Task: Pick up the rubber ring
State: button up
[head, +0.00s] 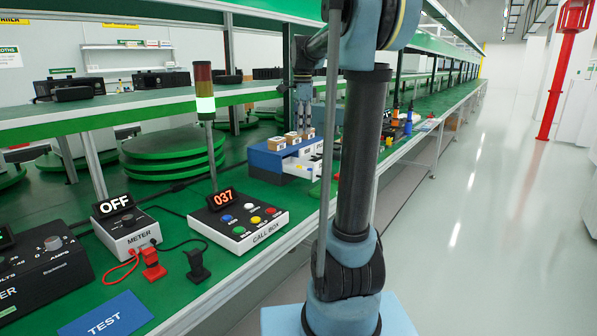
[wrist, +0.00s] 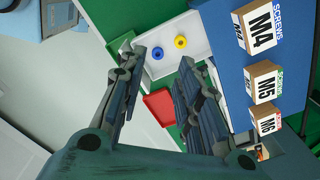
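In the wrist view, two small rings lie in an open white drawer (wrist: 200,30): a blue ring (wrist: 158,53) and a yellow ring (wrist: 181,42). I cannot tell which is rubber. My gripper (wrist: 164,56) is open with nothing between its fingers. In the picture its fingertips lie either side of the blue ring, and the right fingertip is below the yellow one. The height above the drawer is unclear. In the head view my gripper (head: 299,130) points down by the blue cabinet (head: 262,160); the rings cannot be made out.
Cardboard boxes marked M4 (wrist: 258,25), M5 (wrist: 263,85) and M6 stand on the cabinet. A red tray (wrist: 160,105) and a green tray (wrist: 121,43) lie beside the drawer. A call box (head: 238,222) and a meter (head: 127,229) stand nearer on the green bench.

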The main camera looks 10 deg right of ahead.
jog(key=m, duration=0.2)
send_near(299, 166)
notch_tip(299, 166, down, 8)
jog(key=shift+w+f, duration=0.15)
jog(key=shift+f, duration=0.1)
dwell(0.7)
jog(key=c, duration=0.5)
